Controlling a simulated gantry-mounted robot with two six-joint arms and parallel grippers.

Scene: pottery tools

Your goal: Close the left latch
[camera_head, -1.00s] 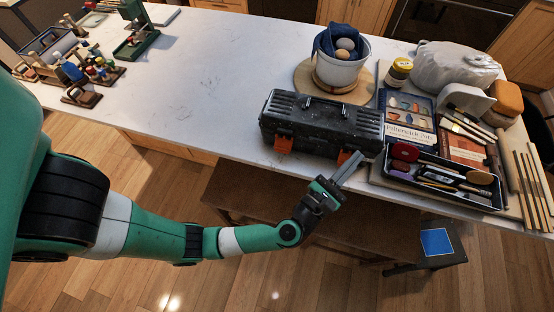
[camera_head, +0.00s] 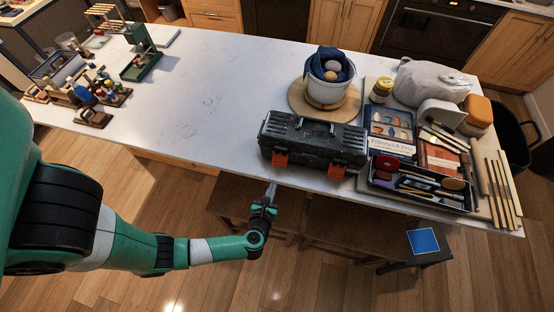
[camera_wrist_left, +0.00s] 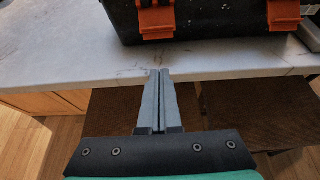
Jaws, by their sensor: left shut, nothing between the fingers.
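A black toolbox (camera_head: 312,139) with a top handle stands near the front edge of the white counter. Its left latch (camera_head: 280,159) and right latch (camera_head: 336,171) are orange and sit on its front face. In the left wrist view the left latch (camera_wrist_left: 156,20) is at the top middle and the other orange latch (camera_wrist_left: 284,12) at the top right. My left gripper (camera_head: 272,188) is shut and empty, in front of the counter edge and just below the left latch, apart from it. In the wrist view its fingertips (camera_wrist_left: 159,72) point toward the toolbox. My right gripper is not in view.
A tray of pottery tools (camera_head: 420,184) lies right of the toolbox. A white bucket (camera_head: 328,90) with a blue cloth stands behind it on a round board. Stools (camera_head: 355,225) stand below the front edge.

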